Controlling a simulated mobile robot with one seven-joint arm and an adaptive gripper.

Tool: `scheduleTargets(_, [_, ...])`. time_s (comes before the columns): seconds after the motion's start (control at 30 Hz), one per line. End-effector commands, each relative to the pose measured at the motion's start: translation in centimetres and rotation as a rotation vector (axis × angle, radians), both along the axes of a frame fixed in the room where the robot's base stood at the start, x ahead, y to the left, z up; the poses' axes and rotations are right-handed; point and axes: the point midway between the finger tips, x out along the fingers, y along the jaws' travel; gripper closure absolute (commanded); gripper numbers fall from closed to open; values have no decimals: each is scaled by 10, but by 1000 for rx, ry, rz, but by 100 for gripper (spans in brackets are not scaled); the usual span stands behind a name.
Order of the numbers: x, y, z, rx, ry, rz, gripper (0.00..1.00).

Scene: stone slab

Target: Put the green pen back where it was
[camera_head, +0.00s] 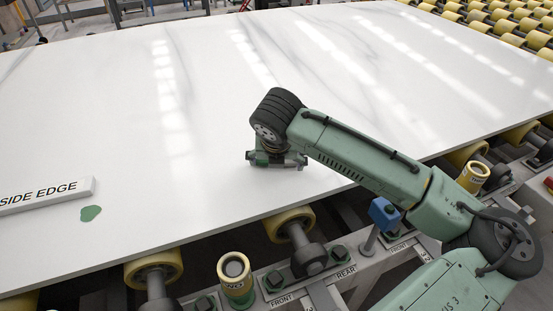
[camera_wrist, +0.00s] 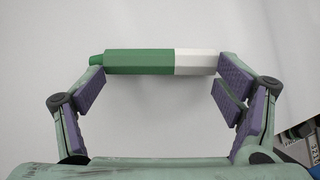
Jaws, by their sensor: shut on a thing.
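The green pen (camera_wrist: 140,62), green with a white right part, lies crosswise between the fingertips in the wrist view. My gripper (camera_wrist: 160,68) is shut on it end to end, with purple pads at the pen's two ends. In the head view my gripper (camera_head: 277,160) is low over the white slab (camera_head: 210,120), near its front edge. The pen is hard to make out there. I cannot tell whether the pen touches the slab.
Yellow rollers (camera_head: 153,268) and a blue box (camera_head: 384,213) are along the front edge. The slab's middle is clear.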

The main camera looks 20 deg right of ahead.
Motion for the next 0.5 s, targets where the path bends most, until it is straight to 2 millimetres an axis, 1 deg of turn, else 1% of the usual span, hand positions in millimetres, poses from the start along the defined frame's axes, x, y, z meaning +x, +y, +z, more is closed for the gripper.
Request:
scheduleTargets(0.03, [0,0,-1,0,0,0,13])
scheduleTargets(0.23, [0,0,-1,0,0,0,0])
scheduleTargets(0.5, [0,0,-1,0,0,0,0])
